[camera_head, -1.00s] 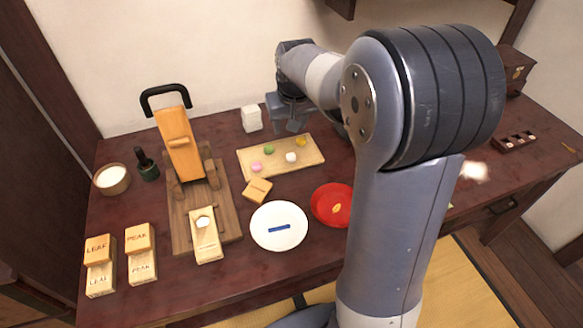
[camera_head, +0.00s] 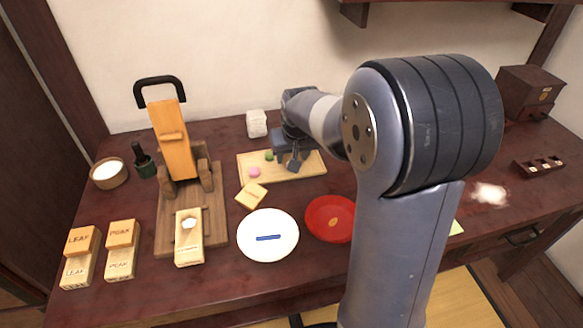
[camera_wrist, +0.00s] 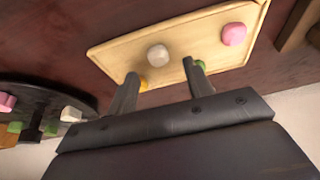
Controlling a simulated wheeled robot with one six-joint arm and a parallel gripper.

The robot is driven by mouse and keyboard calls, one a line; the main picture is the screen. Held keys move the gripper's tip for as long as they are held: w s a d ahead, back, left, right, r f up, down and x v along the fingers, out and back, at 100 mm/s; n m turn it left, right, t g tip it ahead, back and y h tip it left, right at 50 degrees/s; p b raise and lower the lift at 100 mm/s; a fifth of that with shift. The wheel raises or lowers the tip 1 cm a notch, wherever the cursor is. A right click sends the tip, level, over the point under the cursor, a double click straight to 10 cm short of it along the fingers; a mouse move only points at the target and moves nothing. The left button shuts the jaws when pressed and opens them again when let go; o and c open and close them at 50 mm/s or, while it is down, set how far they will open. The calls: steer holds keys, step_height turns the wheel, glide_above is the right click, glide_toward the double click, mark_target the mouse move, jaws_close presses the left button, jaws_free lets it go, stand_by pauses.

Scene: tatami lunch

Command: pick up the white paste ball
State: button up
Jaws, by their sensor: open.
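The white paste ball (camera_wrist: 158,55) sits on the light wooden board (camera_wrist: 110,50) in the wrist view. In the head view my gripper (camera_head: 294,165) hides it, over the right half of the board (camera_head: 312,168). My gripper (camera_wrist: 160,80) is open and empty, its fingers pointing toward the board with the white ball a little beyond and between the fingertips. A pink ball (camera_wrist: 234,34) lies to the right on the board. A green ball (camera_wrist: 200,65) is partly behind the right finger, and a yellow ball (camera_wrist: 143,84) is beside the left finger.
A white plate (camera_head: 268,249) with a blue strip and a red plate (camera_head: 322,222) stand in front of the board. A wooden press (camera_head: 176,145) stands to the left. A white block (camera_head: 256,123) is behind the board. A round dark stand (camera_wrist: 75,95) shows at left.

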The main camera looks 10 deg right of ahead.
steer(key=x, duration=0.3)
steer(key=shift+f+b, duration=0.3)
steer(key=shift+c, duration=0.6)
steer(key=c, duration=0.9)
